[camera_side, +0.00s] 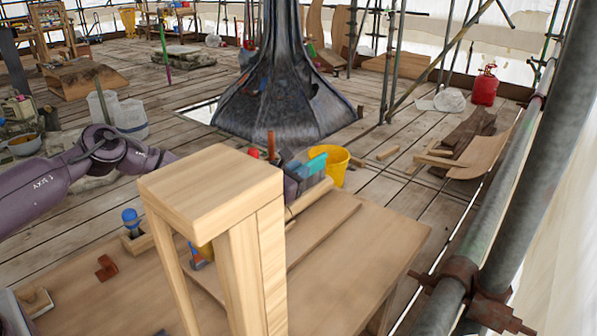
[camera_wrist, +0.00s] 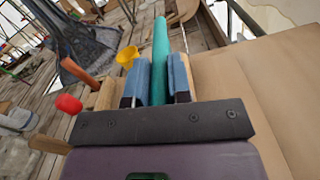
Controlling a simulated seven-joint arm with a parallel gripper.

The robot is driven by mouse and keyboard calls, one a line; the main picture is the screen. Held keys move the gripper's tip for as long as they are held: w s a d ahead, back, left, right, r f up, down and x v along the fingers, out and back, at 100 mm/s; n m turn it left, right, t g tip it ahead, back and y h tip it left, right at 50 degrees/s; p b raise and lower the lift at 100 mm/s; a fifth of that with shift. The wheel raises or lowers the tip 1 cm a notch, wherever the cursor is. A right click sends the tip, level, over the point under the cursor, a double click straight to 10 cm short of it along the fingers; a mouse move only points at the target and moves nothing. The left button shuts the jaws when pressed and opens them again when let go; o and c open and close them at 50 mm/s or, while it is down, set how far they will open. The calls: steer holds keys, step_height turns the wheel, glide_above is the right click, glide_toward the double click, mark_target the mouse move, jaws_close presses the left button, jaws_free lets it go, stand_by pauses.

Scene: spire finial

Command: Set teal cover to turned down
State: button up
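The teal cover (camera_wrist: 161,45) shows in the wrist view as a long, narrow slab seen nearly edge-on. It stands between the two blue finger pads of my gripper (camera_wrist: 161,66) and fills the gap between them. Its far end reaches out beyond the fingertips. In the side view the teal cover (camera_side: 312,165) is a small teal piece at the tip of my gripper (camera_side: 297,172), above the back of the workbench. A tall wooden stand in front hides most of my gripper there. Which face of the cover points down cannot be told.
The tall wooden stand (camera_side: 212,190) rises from the workbench (camera_side: 365,250) in the foreground. A red knob (camera_wrist: 68,103) and a brown handle (camera_wrist: 80,72) lie left of my gripper. A yellow bucket (camera_side: 333,165) stands behind. The bench's right side is clear.

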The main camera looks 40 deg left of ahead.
steer(key=shift+d+m, duration=0.2)
steer(key=shift+m, duration=0.1)
jaws_close()
steer(key=d+m, duration=0.1)
steer(key=m, duration=0.1)
steer(key=shift+d+f+m, duration=0.1)
steer(key=shift+d+m, duration=0.2)
steer(key=shift+d, duration=0.05)
steer(key=d+f+m, duration=0.1)
steer(key=m, duration=0.2)
steer(key=d+f+m, duration=0.1)
steer(key=d+m, duration=0.1)
steer(key=m, duration=0.1)
steer(key=d+f+m, duration=0.1)
steer(key=m, duration=0.1)
steer(key=shift+d+f+m, duration=0.15)
steer(key=shift+f+m, duration=0.05)
steer(key=shift+m, duration=0.2)
steer(key=shift+d+f+m, duration=0.2)
steer(key=shift+f+m, duration=0.4)
steer(key=shift+m, duration=0.4)
steer(key=shift+d+f+m, duration=0.15)
steer(key=shift+f+m, duration=0.4)
steer(key=shift+m, duration=0.45)
steer(key=o, duration=0.8)
jaws_free()
